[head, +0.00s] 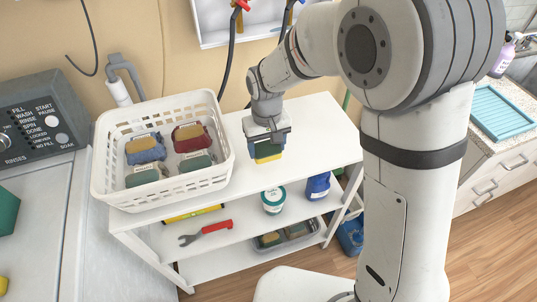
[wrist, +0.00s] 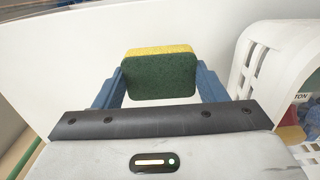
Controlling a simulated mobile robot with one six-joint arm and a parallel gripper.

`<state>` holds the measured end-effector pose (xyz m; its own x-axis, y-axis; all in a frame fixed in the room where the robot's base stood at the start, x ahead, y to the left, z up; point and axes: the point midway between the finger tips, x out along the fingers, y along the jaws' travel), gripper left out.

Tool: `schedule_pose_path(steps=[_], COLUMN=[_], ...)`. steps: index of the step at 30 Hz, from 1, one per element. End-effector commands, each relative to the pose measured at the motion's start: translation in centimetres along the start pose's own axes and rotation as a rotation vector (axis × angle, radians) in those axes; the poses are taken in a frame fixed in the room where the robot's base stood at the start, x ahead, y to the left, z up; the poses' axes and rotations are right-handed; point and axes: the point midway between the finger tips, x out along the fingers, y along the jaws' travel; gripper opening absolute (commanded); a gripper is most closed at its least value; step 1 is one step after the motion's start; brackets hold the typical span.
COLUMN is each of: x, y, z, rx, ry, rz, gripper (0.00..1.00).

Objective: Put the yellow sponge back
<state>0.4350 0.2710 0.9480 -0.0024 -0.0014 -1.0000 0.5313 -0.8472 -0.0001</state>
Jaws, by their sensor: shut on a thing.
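The yellow sponge (wrist: 160,72) has a yellow layer and a dark green scouring layer. My gripper (head: 268,150) is shut on it, with one blue finger on each side in the wrist view. In the head view the sponge (head: 268,158) hangs below the fingers, over the white top shelf (head: 315,135), to the right of the white basket (head: 225,165). I cannot tell whether the sponge touches the shelf. The basket holds several bundles of sponges and cloths, among them a blue one with yellow (head: 145,148), a red one (head: 192,138) and green ones (head: 196,161).
The basket's wall stands close to my gripper; it also shows at the right of the wrist view (wrist: 270,65). The top shelf is clear to the right. A grey tray (head: 290,237) stands below.

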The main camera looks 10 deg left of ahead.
Motion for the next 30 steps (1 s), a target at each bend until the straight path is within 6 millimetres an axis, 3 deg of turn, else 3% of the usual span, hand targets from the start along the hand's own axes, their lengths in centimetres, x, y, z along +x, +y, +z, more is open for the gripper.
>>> schedule_pose_path(steps=[12, 23, 24, 30], x=[4.4, 5.0, 4.8, 4.8], y=[0.2, 0.3, 0.3, 0.3], z=[0.0, -0.1, -0.1, -0.1], rx=[0.005, 0.006, 0.007, 0.007], ry=[-0.002, 0.002, 0.002, 0.002], rz=[0.000, 0.000, 0.000, 0.000], gripper=[0.36, 0.36, 0.68, 0.85])
